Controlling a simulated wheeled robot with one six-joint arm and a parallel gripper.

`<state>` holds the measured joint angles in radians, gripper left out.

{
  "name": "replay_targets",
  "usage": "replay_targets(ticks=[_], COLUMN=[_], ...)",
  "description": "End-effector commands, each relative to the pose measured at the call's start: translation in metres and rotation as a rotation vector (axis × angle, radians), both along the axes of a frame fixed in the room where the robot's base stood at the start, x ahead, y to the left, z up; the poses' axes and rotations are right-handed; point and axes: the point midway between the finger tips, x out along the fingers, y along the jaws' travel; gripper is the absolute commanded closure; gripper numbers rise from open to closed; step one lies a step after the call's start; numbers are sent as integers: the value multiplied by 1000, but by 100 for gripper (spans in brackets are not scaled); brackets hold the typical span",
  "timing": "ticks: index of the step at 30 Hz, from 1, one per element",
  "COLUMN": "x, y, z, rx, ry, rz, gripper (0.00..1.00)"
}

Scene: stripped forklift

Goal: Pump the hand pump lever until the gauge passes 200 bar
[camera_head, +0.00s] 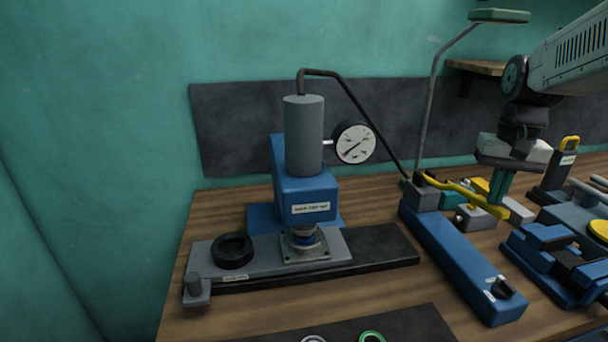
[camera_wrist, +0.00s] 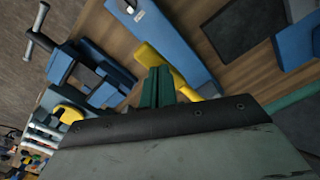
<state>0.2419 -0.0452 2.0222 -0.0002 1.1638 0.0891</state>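The hand pump (camera_head: 455,258) is a long blue body on the bench, right of centre in the head view; it also shows in the wrist view (camera_wrist: 170,40). Its yellow lever (camera_head: 448,184) slopes down to the right, and in the wrist view the lever (camera_wrist: 185,88) passes behind my fingers. My gripper (camera_head: 499,186) points down over the lever's right part. In the wrist view its green fingers (camera_wrist: 158,88) are together with nothing visible between them. Contact with the lever cannot be told. The round white gauge (camera_head: 355,143) has a dark slanted needle; its numbers are too small to read.
A blue press with a grey cylinder (camera_head: 304,135) stands left of the pump, joined to it by a dark hose. A black ring (camera_head: 232,250) lies on its grey plate. A blue vise-like tool (camera_head: 552,262) and other parts crowd the right side. A lamp stem (camera_head: 434,95) rises behind.

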Motion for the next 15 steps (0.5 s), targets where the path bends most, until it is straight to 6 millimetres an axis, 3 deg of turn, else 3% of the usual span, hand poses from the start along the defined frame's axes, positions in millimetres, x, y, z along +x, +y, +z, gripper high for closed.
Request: replay_targets(ticks=[15], x=[-2], y=[0], z=[-70], rx=[1], ry=[3], rz=[0], gripper=[100])
